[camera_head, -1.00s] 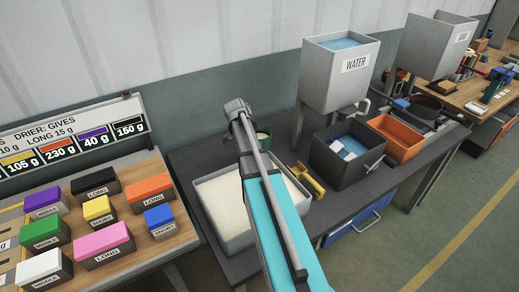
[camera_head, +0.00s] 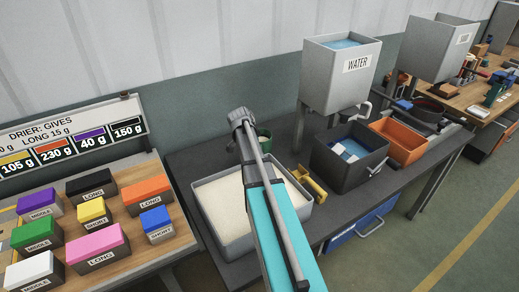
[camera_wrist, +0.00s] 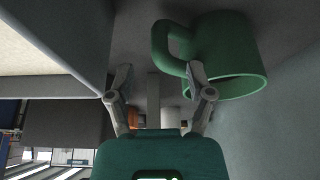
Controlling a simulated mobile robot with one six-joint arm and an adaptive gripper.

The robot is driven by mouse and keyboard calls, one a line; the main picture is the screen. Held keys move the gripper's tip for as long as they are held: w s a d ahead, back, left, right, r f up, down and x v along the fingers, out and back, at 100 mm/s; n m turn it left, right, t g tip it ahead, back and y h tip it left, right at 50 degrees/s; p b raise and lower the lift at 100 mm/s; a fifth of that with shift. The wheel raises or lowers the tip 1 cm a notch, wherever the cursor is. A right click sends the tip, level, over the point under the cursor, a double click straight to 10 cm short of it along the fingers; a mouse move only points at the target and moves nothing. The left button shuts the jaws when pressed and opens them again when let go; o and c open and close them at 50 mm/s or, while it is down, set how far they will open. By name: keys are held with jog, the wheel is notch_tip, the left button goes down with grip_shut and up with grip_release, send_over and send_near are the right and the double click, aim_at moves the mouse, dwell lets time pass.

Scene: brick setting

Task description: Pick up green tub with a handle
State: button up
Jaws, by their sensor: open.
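The green tub (camera_wrist: 232,45) shows large at the top right of the wrist view. Its loop handle (camera_wrist: 160,42) points left, and its lower end meets the right finger in the picture. My gripper (camera_wrist: 157,72) is open, its two fingers apart with nothing held between them. The right finger overlaps the handle's end; I cannot tell whether they touch. In the head view the green tub (camera_head: 264,137) stands on the dark bench behind the grey bin, partly hidden by my arm.
A grey bin of pale powder (camera_head: 230,248) stands close in front of the tub. Coloured blocks (camera_head: 92,212) lie on the left table. The wall is close behind.

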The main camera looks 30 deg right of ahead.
jog(key=shift+b+x, duration=2.35)
jog(key=shift+x, duration=0.25)
grip_shut()
